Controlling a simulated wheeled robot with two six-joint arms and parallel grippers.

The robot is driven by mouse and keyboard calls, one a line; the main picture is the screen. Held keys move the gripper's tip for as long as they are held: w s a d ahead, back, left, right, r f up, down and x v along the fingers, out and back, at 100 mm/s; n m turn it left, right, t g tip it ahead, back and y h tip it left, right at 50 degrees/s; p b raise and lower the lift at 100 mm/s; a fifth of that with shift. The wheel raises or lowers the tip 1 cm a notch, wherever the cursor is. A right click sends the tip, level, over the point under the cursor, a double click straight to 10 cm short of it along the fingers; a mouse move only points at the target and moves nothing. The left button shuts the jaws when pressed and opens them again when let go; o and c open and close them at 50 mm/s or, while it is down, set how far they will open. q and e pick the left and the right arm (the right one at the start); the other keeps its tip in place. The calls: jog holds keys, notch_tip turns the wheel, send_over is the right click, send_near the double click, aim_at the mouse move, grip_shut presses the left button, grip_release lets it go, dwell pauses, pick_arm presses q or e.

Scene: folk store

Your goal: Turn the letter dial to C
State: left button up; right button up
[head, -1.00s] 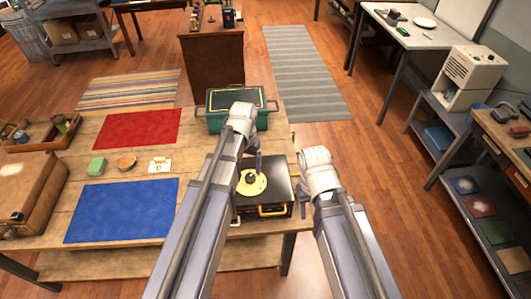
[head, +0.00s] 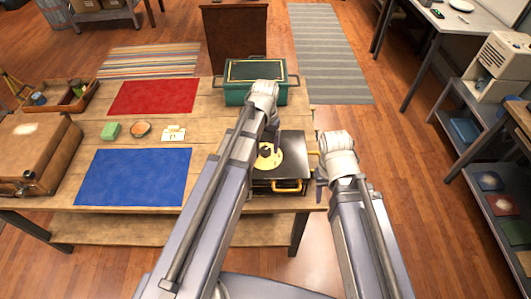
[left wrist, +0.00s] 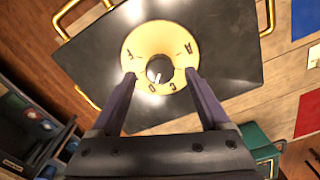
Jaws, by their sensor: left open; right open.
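A black box (head: 291,173) with yellow handles stands at the right end of the wooden table. On its top is a round yellow letter dial (head: 262,165), which also shows in the left wrist view (left wrist: 142,55). Its dark centre knob (left wrist: 161,67) has a white mark that appears to point near the D. A C is printed just right of the D in that view. My left gripper (head: 272,144) is open over the dial. In the left wrist view its fingers (left wrist: 161,78) sit either side of the knob, apart from it. My right gripper (head: 321,180) is beside the box; its fingers are hard to see.
A green case (head: 254,97) stands just behind the black box. The floor right of the table is clear.

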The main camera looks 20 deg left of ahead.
pick_arm(q)
notch_tip(320, 180, down, 2)
jog(key=shift+b, duration=0.55)
pick_arm(e)
jog(key=shift+f, duration=0.95)
pick_arm(q)
grip_shut()
jog(key=n, duration=0.4)
jog(key=shift+n, duration=2.4)
